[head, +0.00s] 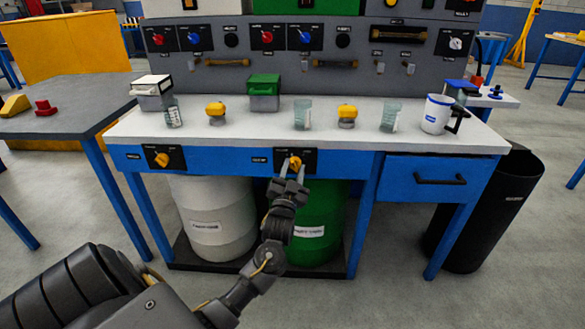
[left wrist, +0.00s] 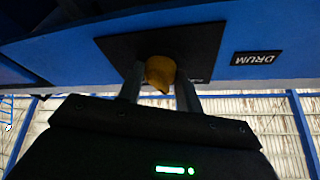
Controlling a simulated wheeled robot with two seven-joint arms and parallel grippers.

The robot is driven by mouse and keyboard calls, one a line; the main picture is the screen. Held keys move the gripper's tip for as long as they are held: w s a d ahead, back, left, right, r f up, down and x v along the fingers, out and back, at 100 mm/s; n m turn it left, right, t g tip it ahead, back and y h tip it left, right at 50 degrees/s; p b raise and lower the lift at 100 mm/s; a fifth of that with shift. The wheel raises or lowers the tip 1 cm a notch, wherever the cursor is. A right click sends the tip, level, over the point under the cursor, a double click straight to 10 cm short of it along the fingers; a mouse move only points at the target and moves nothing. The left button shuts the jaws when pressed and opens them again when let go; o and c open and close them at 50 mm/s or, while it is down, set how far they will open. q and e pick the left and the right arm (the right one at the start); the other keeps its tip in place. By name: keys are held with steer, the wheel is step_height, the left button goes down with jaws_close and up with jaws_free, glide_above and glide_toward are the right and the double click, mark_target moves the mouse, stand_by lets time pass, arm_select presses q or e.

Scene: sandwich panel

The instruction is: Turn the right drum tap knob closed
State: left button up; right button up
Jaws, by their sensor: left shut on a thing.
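The right drum tap knob (head: 295,162) is orange-yellow and sits on a black plate (head: 310,160) on the blue front rail of the bench, above the green drum (head: 322,215). My left gripper (head: 291,172) is shut on this knob, with a finger on each side. In the left wrist view the knob (left wrist: 160,73) shows between the two fingers (left wrist: 160,85), its pointed end toward the gripper. The fingers hide part of the knob in the head view. The left drum tap knob (head: 162,159) is on its own black plate, above the white drum. My right gripper is not in view.
The white bench top (head: 260,133) holds beakers, yellow-topped items, small boxes and a white jug (head: 437,114). A drawer with a black handle (head: 440,179) is right of the knob. A black bin (head: 495,205) stands at the right. The floor in front is clear.

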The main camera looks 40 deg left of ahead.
arm_select(q)
steer(key=shift+w+d+n+g+y, duration=0.1)
steer(key=shift+n+g+y, duration=0.5)
steer(key=shift+n, duration=1.05)
steer(key=shift+w+d+n+g+y, duration=0.1)
steer(key=shift+n+g+y, duration=0.2)
steer(key=shift+n+y, duration=1)
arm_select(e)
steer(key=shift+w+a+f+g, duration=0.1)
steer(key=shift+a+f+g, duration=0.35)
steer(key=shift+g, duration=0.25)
arm_select(q)
steer(key=shift+n, duration=0.65)
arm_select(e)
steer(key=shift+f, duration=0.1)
arm_select(q)
steer(key=o, duration=1)
steer(key=p+v, duration=0.1)
steer(key=v, duration=0.9)
steer(key=shift+s+p, duration=0.4)
steer(key=shift+s, duration=0.05)
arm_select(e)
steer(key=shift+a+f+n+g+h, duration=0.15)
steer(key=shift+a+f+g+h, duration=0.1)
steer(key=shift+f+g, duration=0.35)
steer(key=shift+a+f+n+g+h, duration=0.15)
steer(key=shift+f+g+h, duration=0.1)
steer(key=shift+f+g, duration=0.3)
